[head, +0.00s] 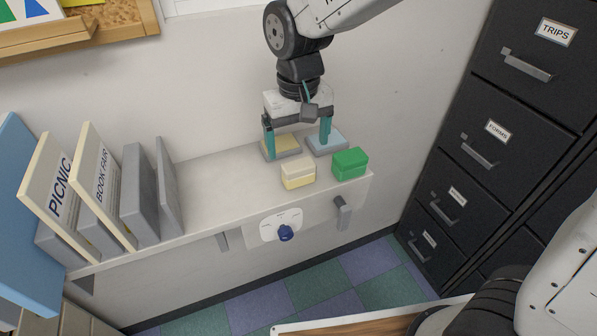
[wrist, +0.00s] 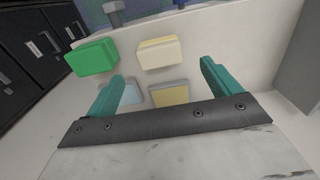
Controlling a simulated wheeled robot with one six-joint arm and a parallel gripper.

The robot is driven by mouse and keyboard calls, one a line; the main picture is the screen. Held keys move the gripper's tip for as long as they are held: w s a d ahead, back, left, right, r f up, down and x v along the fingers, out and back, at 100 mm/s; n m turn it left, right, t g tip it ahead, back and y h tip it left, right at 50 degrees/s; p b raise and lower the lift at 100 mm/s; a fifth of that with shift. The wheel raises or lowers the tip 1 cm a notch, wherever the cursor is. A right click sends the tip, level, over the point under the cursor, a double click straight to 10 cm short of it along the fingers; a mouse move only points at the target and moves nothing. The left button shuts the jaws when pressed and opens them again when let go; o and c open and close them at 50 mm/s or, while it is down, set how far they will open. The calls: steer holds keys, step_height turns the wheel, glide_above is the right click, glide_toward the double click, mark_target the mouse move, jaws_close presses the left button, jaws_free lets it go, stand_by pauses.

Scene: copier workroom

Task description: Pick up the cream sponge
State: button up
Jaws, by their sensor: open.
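The cream sponge (head: 298,173) sits on the white wall shelf near its front edge, left of the green sponge (head: 350,163). In the wrist view the cream sponge (wrist: 160,53) lies ahead of and between my two teal fingertips, with the green sponge (wrist: 92,57) to its left. My gripper (head: 298,147) is open and empty, pointing down behind the cream sponge. Its fingers are over two flat pads at the back of the shelf, a yellow-topped one (head: 281,146) and a light blue one (head: 326,142). I cannot tell whether the fingertips touch the pads.
The shelf (head: 215,190) has bare room left of the sponges. Binders and grey bookends (head: 140,190) stand at its left end. A dial with a blue knob (head: 286,233) and a grey bracket (head: 343,213) are on the front below. Black filing cabinets (head: 470,150) stand at the right.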

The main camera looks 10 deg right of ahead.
mark_target(298, 164)
step_height(298, 164, down, 7)
steer(key=shift+w+f, duration=0.1)
steer(key=shift+f, duration=0.1)
steer(key=shift+c, duration=0.3)
steer(key=c, duration=1.1)
steer(key=shift+o, duration=0.2)
steer(key=shift+r, duration=0.55)
steer(key=r, duration=0.1)
steer(key=s+r, duration=0.1)
steer(key=shift+d+r, duration=0.15)
steer(key=shift+r, duration=0.2)
steer(key=s+d+r, duration=0.1)
steer(key=s+d, duration=0.3)
steer(key=s, duration=1)
steer(key=shift+s, duration=0.25)
steer(key=shift+d+r, duration=0.1)
